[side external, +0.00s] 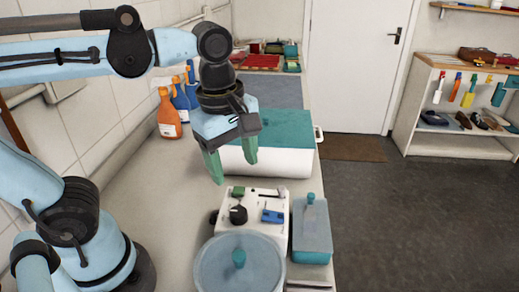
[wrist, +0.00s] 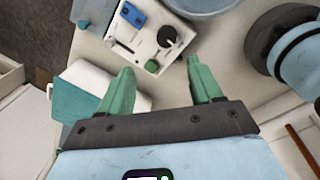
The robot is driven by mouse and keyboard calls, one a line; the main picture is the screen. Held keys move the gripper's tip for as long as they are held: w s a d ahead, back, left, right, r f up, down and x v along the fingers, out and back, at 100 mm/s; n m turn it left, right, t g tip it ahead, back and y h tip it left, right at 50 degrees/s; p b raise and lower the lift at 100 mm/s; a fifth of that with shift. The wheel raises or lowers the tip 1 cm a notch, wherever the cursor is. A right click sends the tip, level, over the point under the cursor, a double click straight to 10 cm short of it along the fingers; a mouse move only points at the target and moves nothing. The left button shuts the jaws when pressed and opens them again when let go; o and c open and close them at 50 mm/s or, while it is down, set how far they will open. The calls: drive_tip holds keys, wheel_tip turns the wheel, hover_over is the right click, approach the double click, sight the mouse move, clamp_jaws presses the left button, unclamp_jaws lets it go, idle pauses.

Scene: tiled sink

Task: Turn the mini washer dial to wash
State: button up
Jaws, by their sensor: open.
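The mini washer (side external: 257,238) stands on the counter, with a white control panel and a pale translucent round lid (side external: 232,275). Its dial (side external: 238,214) is a black knob on the panel's left side; the wrist view also shows the dial (wrist: 167,37). A blue switch (side external: 272,216) and a green button (side external: 238,191) share the panel. My gripper (side external: 233,170) is open and empty, pointing down above the panel's far edge, apart from the dial. In the wrist view the green button lies between my fingertips (wrist: 160,68) and the dial lies beyond them. I cannot read the dial's setting.
A white box with a teal lid (side external: 278,127) stands close behind the washer. A teal container (side external: 312,235) stands right beside it. Spray bottles (side external: 168,115) line the wall at left. The counter (side external: 165,190) left of the washer is clear.

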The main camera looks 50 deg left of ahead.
sight(239, 212)
drive_tip(key=shift+w+d+f+n, duration=0.1)
drive_tip(key=shift+f+n, duration=0.4)
drive_tip(key=shift+f, duration=2.35)
drive_tip(key=shift+d+f+n, duration=0.1)
drive_tip(key=shift+f+n, duration=0.4)
drive_tip(key=shift+f, duration=2.3)
drive_tip(key=c, duration=1.1)
drive_tip(key=shift+o, duration=0.2)
